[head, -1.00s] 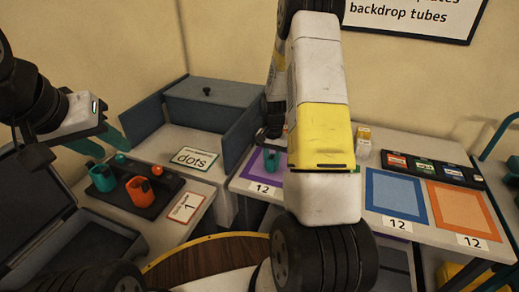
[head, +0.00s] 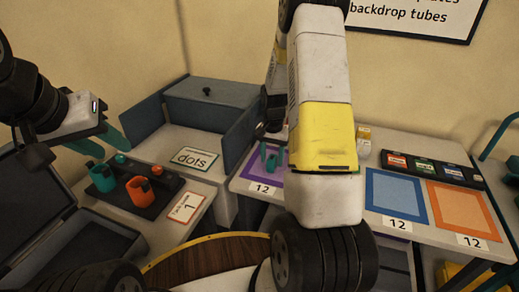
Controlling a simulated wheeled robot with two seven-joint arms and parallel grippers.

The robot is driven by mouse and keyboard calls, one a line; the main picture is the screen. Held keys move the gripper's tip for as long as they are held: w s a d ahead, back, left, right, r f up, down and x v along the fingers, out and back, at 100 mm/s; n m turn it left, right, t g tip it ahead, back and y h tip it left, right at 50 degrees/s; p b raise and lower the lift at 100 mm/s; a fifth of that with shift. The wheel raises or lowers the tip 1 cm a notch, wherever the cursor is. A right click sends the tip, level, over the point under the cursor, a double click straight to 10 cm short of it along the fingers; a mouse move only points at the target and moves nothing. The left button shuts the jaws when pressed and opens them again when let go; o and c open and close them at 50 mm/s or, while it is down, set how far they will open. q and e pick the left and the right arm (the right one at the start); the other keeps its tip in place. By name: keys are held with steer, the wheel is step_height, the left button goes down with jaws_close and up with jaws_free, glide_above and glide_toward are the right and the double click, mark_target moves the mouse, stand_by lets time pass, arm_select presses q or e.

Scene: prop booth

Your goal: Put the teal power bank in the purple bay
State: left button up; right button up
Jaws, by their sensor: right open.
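The purple bay (head: 247,170) is a purple-bordered square on the right table, partly hidden behind my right arm. My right gripper (head: 272,161) is over this bay, with its two teal fingers apart. I cannot make out the teal power bank; the fingers and arm cover part of the bay, and the fingers are of a similar colour. My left gripper (head: 103,142) hangs at the left near a dark tray, its teal fingers spread and nothing visible between them.
The blue bay (head: 394,196) and orange bay (head: 461,208) lie to the right. Behind them is a black tray (head: 466,182) of coloured items. Small boxes (head: 362,143) stand behind my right arm.

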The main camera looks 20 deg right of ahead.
step_height(320, 180, up, 10)
step_height(320, 180, up, 15)
steer(key=n+t+y, duration=0.1)
steer(key=n+t, duration=0.2)
glide_above(272, 158)
steer(key=s+a, duration=0.6)
steer(key=s, duration=0.3)
steer(key=s+a+r+n+t, duration=0.1)
steer(key=s+a+r+n, duration=0.1)
steer(key=s, duration=0.5)
steer(key=s+a+r+n+t+y, duration=0.1)
steer(key=s+a+r+n+t, duration=0.1)
steer(key=s, duration=0.5)
steer(key=shift+s+a+r+n, duration=0.3)
steer(key=shift+a+r+n, duration=0.2)
steer(key=shift+a+r, duration=0.55)
steer(key=shift+d+r, duration=0.1)
steer(key=shift+d, duration=0.05)
